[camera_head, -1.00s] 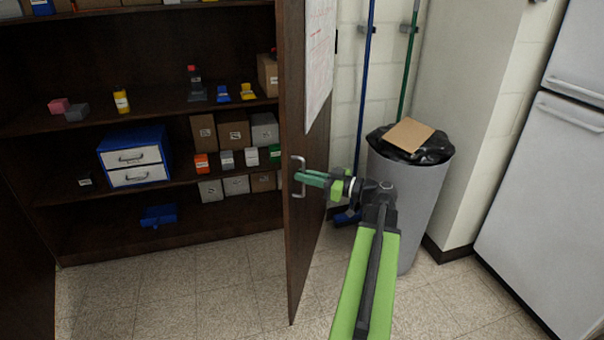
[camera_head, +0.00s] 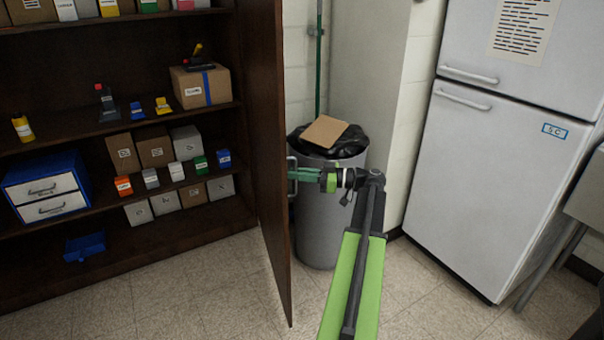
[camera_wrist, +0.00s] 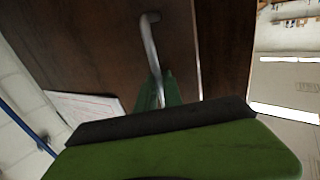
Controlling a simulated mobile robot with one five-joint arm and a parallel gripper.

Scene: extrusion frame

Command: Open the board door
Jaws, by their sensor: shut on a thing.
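The dark brown board door (camera_head: 268,170) stands open, swung out from the right side of the shelf cabinet and seen at a steep angle in the head view. Its grey metal handle (camera_head: 291,172) is on the face toward the bin. My gripper (camera_head: 294,174) is shut on that handle, with my green arm reaching in from the lower right. In the wrist view the handle (camera_wrist: 151,50) runs down to my green fingers; its lower end is hidden behind my gripper's body.
The open cabinet (camera_head: 150,215) holds boxes and a blue drawer unit (camera_head: 45,186). A grey bin (camera_head: 322,225) with a black bag and a piece of cardboard (camera_head: 324,130) stands just right of the door. A white fridge (camera_head: 490,180) is further right. The floor in front is clear.

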